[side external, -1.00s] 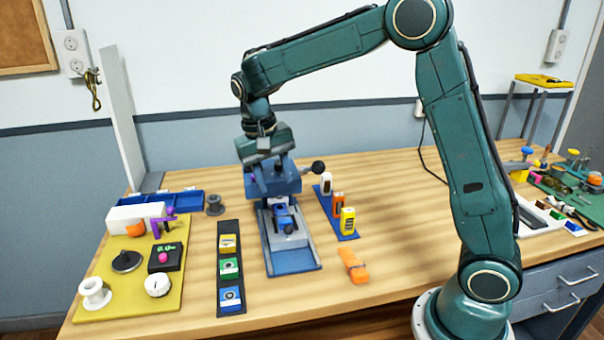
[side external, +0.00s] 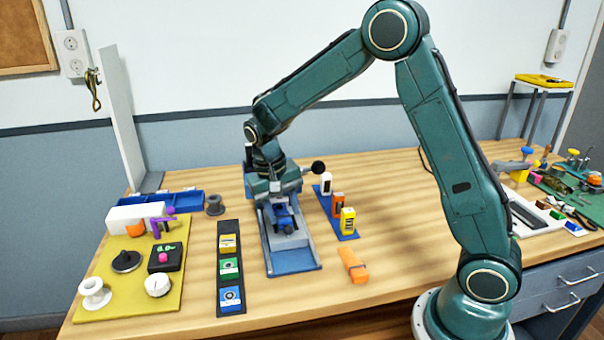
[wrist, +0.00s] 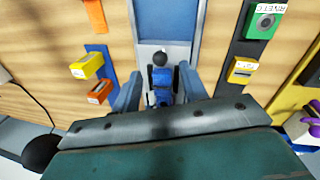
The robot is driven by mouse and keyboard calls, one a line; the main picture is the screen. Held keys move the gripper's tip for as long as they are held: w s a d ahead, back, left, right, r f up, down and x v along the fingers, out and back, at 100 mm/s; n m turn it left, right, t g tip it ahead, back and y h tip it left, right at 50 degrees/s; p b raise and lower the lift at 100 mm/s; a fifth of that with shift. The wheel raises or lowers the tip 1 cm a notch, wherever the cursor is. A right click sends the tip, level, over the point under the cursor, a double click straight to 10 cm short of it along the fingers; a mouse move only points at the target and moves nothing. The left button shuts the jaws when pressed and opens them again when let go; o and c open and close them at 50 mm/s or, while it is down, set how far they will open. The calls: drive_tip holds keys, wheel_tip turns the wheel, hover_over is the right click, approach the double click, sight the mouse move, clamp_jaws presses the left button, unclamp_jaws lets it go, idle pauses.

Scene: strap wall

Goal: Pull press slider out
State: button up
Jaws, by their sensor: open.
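The press (side external: 262,184) is a blue block with a black ball-ended lever (side external: 317,168), partly hidden behind my arm. Its slider (side external: 290,236) is a grey plate with a blue fixture (side external: 283,217) on it, lying on a blue base track (side external: 295,264) that runs toward the front. My gripper (side external: 270,200) is low over the rear of the slider. In the wrist view my gripper (wrist: 160,92) has its two fingers apart, one on each side of the blue fixture (wrist: 162,86) with its black knob (wrist: 159,59). I cannot tell whether the fingers touch it.
A dark strip with several labelled blocks (side external: 230,268) lies left of the track. A blue strip with coloured blocks (side external: 337,206) lies right, with an orange block (side external: 352,265) in front. A yellow board (side external: 128,273) is farther left. The table in front of the track is clear.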

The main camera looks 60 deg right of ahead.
sight(287, 226)
drive_tip(key=shift+s+d+f, duration=0.15)
drive_tip(key=shift+d+f, duration=0.05)
drive_tip(key=shift+f, duration=1)
drive_tip(key=shift+s+d+f, duration=0.1)
drive_tip(key=shift+d+f, duration=0.1)
drive_tip(key=shift+f, duration=0.95)
clamp_jaws()
